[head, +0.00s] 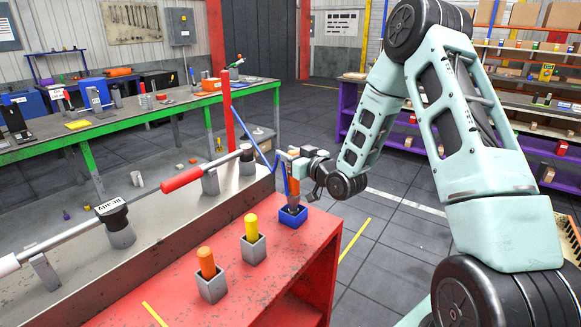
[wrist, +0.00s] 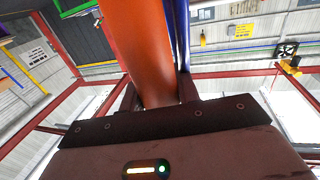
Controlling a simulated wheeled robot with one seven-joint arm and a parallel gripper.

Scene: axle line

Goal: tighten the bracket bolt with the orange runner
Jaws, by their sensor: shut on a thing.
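The orange runner (head: 293,153) is upright in my gripper (head: 297,163) at the far right corner of the red bench. Its lower end is over or in a blue square holder (head: 292,217); I cannot tell whether it is seated. In the wrist view the runner is a large orange cylinder (wrist: 138,50) between the dark fingers of my gripper (wrist: 158,98), which are shut on it. A blue bar (wrist: 181,35) stands close to its right. I cannot pick out the bracket bolt for certain.
Grey holders with an orange (head: 207,262) and a yellow (head: 251,227) cylinder stand on the red bench (head: 180,280). A thin blue linkage (head: 257,148) runs from a red post (head: 228,112) to the runner. An axle (head: 60,236) lies along the left on supports.

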